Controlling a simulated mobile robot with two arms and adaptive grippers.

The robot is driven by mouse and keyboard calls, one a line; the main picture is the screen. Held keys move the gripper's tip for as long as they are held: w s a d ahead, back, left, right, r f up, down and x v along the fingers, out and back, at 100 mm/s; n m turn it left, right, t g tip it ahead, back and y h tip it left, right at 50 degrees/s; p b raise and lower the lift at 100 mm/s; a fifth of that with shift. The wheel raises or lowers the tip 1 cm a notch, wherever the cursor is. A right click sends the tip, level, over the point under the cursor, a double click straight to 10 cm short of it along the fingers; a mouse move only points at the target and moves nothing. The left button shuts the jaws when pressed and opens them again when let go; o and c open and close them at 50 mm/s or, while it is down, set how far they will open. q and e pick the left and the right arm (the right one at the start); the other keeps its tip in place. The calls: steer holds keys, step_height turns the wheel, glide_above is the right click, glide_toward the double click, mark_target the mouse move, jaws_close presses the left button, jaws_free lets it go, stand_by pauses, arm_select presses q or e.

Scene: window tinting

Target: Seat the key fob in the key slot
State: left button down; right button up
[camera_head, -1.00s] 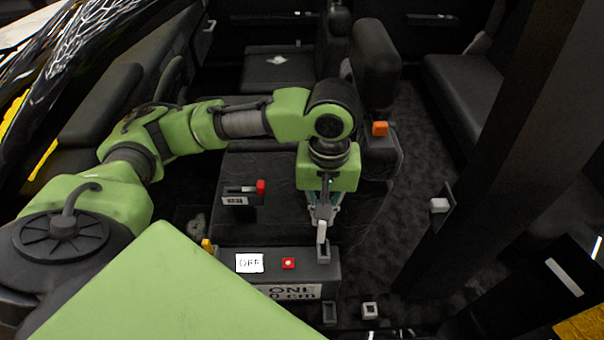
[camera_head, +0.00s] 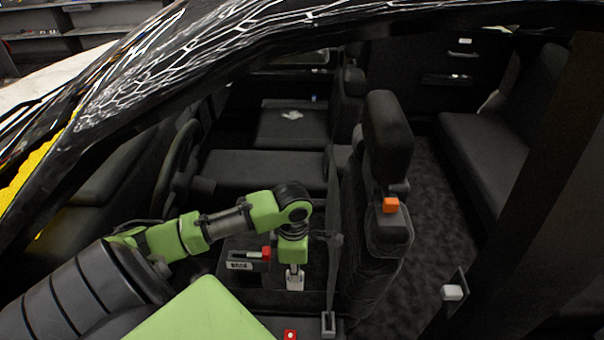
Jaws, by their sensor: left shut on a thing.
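My left gripper (camera_head: 294,272) points down beside the seat, near the console with the red-tipped lever. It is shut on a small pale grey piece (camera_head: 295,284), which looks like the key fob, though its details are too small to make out. I cannot tell whether the piece touches anything below it. I cannot make out the key slot; the gripper and the dark surfaces may hide it. My right gripper is not in view.
A lever with a red tip (camera_head: 266,253) is just left of the gripper. A grey buckle (camera_head: 328,322) on a strap stands to its right. A red button (camera_head: 290,335) is at the bottom edge. The seat with an orange block (camera_head: 390,205) stands to the right.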

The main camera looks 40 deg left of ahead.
arm_select(q)
steer(key=w+a+f, duration=0.2)
steer(key=w+f, duration=0.1)
steer(key=f, duration=0.1)
steer(key=w+a+f+b, duration=0.1)
steer(key=w+a+f, duration=0.2)
steer(key=w+f, duration=0.1)
steer(key=w+a+f+b, duration=0.1)
steer(key=w+a+f, duration=0.2)
steer(key=f, duration=0.1)
steer(key=shift+w+a+f, duration=0.2)
steer(key=shift+w+f, duration=0.1)
steer(key=shift+f, duration=0.1)
steer(key=c, duration=2.5)
jaws_free()
steer(key=shift+f, duration=0.1)
steer(key=o, duration=0.4)
